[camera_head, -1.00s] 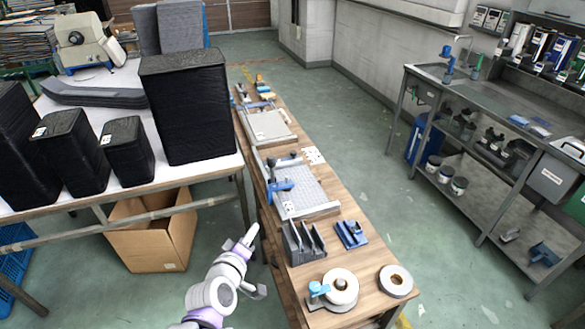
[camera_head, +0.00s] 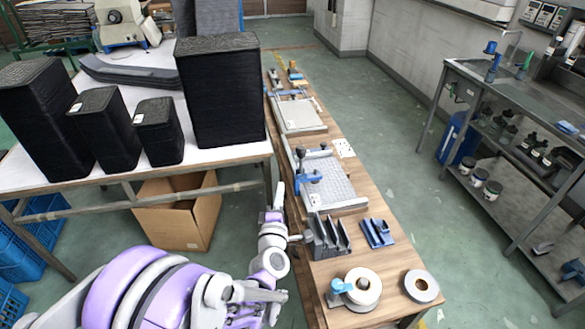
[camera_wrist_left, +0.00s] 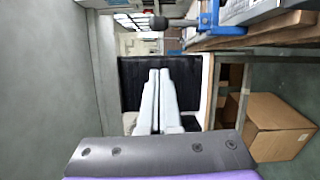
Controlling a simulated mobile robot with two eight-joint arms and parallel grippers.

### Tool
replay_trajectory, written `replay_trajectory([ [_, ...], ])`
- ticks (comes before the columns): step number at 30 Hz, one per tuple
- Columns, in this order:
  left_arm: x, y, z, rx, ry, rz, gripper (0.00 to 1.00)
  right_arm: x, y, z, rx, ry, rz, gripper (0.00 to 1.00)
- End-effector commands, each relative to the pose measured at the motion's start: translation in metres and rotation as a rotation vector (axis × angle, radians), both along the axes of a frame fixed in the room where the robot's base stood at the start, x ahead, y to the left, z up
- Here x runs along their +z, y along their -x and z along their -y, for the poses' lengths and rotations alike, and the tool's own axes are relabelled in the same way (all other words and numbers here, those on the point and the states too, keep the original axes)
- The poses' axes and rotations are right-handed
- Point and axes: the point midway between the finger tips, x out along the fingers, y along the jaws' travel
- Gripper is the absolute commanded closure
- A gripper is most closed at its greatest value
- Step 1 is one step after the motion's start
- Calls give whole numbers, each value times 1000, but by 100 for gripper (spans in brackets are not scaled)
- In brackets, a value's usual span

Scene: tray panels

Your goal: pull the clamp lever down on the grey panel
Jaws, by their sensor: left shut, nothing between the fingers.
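A grey panel (camera_head: 330,185) with a gridded face lies in a frame on the long wooden bench. A blue clamp (camera_head: 309,178) sits at its left edge, with a lever ending in a black knob (camera_head: 300,152). In the left wrist view the blue clamp (camera_wrist_left: 209,17) and the black knob (camera_wrist_left: 158,22) show near the top, above and right of my fingers. My left gripper (camera_head: 279,192) is left of the bench edge, apart from the clamp, with shut, empty fingers. Its pale fingertips (camera_wrist_left: 160,75) lie together in the wrist view. My right gripper is not in view.
A plainer panel (camera_head: 300,115) lies farther back on the bench. A dark slotted holder (camera_head: 328,236), a blue bracket (camera_head: 377,233) and a tape dispenser (camera_head: 356,290) stand nearer. A table with black blocks (camera_head: 222,90) and a cardboard box (camera_head: 180,225) flank my arm's left.

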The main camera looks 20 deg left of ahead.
Motion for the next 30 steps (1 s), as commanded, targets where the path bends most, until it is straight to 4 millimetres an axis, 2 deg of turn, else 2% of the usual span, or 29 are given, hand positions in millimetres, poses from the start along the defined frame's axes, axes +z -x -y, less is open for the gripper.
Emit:
replay_trajectory([
  [5, 2, -20, -7, 1, -1, 1, 100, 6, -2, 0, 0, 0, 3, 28],
  [16, 5, -94, -33, 1, -1, 2, 100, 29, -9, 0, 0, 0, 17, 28],
  [18, 5, -105, -27, -3, -1, 1, 100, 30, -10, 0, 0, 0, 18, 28],
  [24, 5, -124, -17, -1, 0, 1, 100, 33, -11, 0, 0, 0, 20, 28],
  [30, 5, -129, -14, -1, -2, -1, 100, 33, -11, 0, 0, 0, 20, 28],
])
